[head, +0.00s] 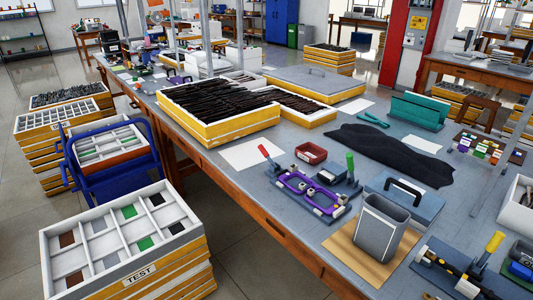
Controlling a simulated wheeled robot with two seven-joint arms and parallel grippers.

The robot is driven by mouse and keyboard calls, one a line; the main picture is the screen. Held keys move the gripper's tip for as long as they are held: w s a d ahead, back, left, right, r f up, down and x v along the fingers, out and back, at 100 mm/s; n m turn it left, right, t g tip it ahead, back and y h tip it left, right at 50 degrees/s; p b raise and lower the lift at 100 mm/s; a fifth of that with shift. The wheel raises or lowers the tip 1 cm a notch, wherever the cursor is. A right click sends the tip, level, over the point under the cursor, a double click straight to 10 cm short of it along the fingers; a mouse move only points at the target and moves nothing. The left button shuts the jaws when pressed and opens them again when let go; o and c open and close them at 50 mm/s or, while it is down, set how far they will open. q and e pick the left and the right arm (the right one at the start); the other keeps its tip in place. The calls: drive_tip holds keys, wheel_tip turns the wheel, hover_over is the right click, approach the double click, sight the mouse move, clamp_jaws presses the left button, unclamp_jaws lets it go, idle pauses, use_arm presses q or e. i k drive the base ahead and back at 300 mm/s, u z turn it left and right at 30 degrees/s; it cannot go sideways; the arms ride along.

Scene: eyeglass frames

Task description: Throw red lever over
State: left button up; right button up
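The red lever (263,151) stands at the left end of a grey fixture (322,212) on the workbench. Its red handle tilts up and to the left. A green lever (350,163) stands nearly upright at the fixture's right end. A purple eyeglass frame (297,184) lies in the fixture between the two levers. Neither of my grippers shows in the head view.
A red tray (311,153) lies just behind the fixture. A grey bin (380,226) on a wooden board and a blue case (404,200) stand to the right. A yellow-fronted crate (232,132) of dark pieces stands behind left. White paper (245,153) lies left of the lever.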

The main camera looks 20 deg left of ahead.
sight(266, 155)
drive_tip(key=u, duration=2.6)
drive_tip(key=i, duration=1.75)
drive_tip(key=z, duration=3.3)
